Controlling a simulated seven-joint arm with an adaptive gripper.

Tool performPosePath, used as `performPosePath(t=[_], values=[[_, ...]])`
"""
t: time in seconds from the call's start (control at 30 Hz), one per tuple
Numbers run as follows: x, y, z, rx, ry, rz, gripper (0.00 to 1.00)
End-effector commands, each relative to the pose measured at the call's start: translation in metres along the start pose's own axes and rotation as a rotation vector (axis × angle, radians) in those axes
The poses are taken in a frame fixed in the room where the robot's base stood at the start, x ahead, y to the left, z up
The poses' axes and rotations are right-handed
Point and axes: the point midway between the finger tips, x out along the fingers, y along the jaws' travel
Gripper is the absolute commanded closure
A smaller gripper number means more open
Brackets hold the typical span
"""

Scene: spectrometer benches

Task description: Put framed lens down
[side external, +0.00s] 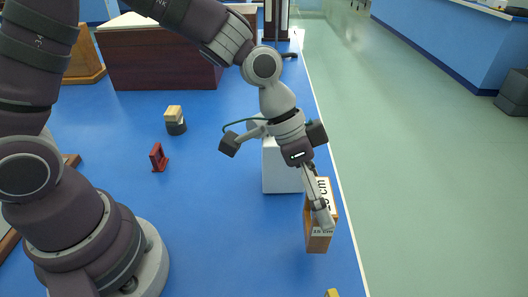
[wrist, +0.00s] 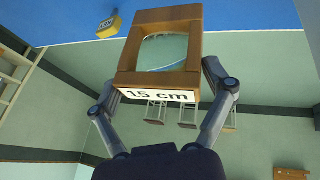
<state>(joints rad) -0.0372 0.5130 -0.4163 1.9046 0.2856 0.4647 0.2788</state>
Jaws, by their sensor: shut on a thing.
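The framed lens (side external: 319,240) is a brown wooden frame with white "15 cm" labels, near the right edge of the blue bench. The frame also shows in the wrist view (wrist: 188,78), with clear glass in its round opening. My gripper (side external: 319,208) points down and is shut on the frame, with one finger on each side in the wrist view. The frame looks roughly upright in the side view. I cannot tell whether its lower edge touches the bench.
A white block (side external: 281,172) stands just behind the lens. A small red stand (side external: 158,157) and a dark cylinder (side external: 176,128) with a wooden top are further left. A yellow piece (side external: 333,293) is at the front. The bench's right edge (side external: 343,190) is close; blue surface left of the lens is clear.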

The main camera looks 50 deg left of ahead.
Motion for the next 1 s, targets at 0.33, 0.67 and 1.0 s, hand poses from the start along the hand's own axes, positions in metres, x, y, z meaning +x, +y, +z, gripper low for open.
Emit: performPosePath(t=[0.33,0.67,1.0], values=[[0.046,-0.015,0.022,0.000,0.000,0.000,0.58],[0.047,-0.016,0.023,0.000,0.001,0.000,0.15],[0.047,-0.016,0.022,0.000,0.001,0.000,0.00]])
